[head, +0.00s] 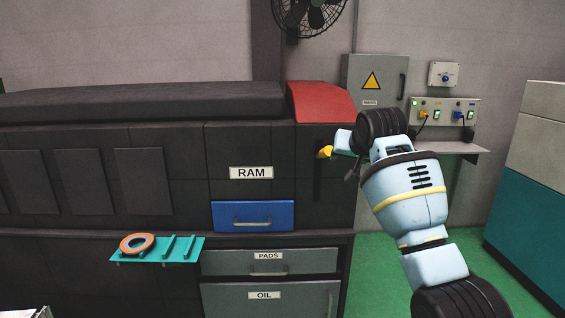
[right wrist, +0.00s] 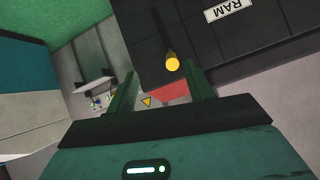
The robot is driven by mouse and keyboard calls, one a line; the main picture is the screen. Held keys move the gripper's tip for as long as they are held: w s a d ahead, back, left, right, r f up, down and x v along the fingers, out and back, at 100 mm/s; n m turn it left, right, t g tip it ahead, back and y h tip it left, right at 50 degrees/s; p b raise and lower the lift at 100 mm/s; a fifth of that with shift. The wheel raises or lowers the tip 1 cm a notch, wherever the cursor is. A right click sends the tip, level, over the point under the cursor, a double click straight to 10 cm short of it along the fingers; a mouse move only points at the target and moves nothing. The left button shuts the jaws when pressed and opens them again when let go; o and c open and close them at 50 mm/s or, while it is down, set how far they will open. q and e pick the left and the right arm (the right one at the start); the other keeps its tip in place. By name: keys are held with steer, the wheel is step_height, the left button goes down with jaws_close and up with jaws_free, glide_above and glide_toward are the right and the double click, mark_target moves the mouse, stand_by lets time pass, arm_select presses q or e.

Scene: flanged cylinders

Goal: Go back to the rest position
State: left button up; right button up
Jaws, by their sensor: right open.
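My right arm reaches up on the right side of the head view, and its gripper (head: 342,150) is beside the yellow knob (head: 325,152) on the front of the dark machine. In the right wrist view the two green fingers (right wrist: 160,75) stand apart. The yellow knob (right wrist: 172,63) tips a dark lever and shows near the space between the fingertips, not clasped. I cannot tell its exact distance from them. In the head view my arm partly hides the fingers. My left gripper is not in view.
The dark machine has a RAM label (head: 251,173), a blue drawer (head: 253,216) and grey drawers (head: 270,262) below. A teal rack (head: 190,249) with an orange ring (head: 137,244) juts out at left. A wall shelf (head: 450,147) is behind my arm. A teal and grey cabinet (head: 530,200) stands right.

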steer(key=s+d+f, duration=0.1)
steer(key=s+f, duration=0.3)
steer(key=f, duration=0.9)
steer(key=s+d+f+n, duration=0.1)
steer(key=s+f, duration=0.4)
steer(key=f, duration=0.7)
steer(key=s+d+f, duration=0.1)
steer(key=s+f, duration=0.3)
steer(key=f, duration=0.9)
steer(key=s+d+f+n+g, duration=0.1)
steer(key=s+f, duration=0.5)
steer(key=s, duration=0.3)
steer(key=s+f, duration=0.7)
steer(key=s, duration=0.2)
steer(key=s+f+n, duration=0.1)
steer(key=s+f, duration=0.1)
steer(key=s, duration=1.8)
steer(key=shift+d+n+y, duration=0.3)
steer(key=shift+n+y, duration=0.1)
